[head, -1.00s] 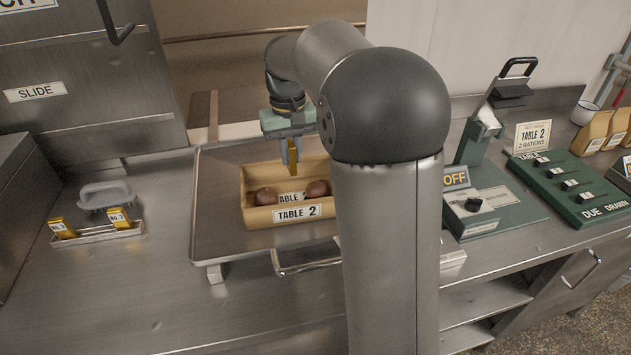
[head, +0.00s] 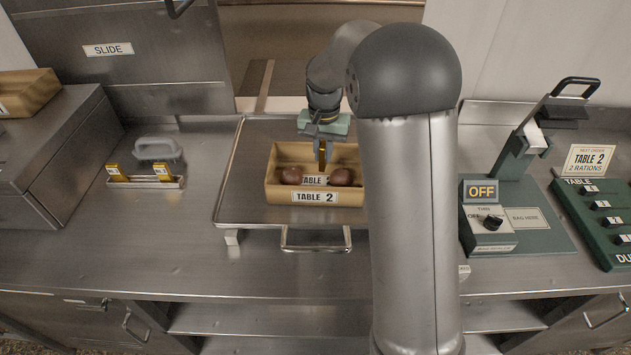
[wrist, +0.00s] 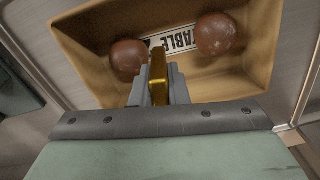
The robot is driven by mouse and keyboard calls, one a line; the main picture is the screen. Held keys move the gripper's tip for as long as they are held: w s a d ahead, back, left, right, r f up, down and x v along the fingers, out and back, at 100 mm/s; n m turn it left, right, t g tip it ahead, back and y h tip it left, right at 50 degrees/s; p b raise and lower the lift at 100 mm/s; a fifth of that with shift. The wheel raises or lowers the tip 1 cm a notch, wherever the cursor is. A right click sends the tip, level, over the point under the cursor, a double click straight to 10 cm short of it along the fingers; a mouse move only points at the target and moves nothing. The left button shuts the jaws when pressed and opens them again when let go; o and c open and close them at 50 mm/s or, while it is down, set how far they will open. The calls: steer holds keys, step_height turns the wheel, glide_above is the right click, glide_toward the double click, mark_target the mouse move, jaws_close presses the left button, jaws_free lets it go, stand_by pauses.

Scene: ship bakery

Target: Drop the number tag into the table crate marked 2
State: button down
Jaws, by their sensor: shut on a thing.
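The table crate marked 2 (head: 274,190) is a tan open box on a steel tray, with a "TABLE 2" label on its front and another label inside. Two round brown loaves (head: 291,176) lie in it, one at each side. My gripper (head: 322,160) is shut on a yellow number tag (head: 322,154), held upright over the crate between the loaves. In the wrist view the tag (wrist: 158,80) stands between the fingers, with the crate (wrist: 85,45) beyond it. I cannot tell whether the tag touches the crate floor; its number is not readable.
A small rack (head: 145,183) with two yellow tags stands on the counter at left, before a grey handled object (head: 157,149). The steel tray (head: 245,205) carries the crate. A green bag sealer (head: 515,225) showing "OFF" stands right, beside a green order board (head: 590,225).

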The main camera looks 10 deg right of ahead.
steer(key=shift+f, duration=0.6)
steer(key=c, duration=1.3)
jaws_free()
step_height(320, 180, up, 18)
steer(key=shift+f+b, duration=0.25)
steer(key=shift+b, duration=0.65)
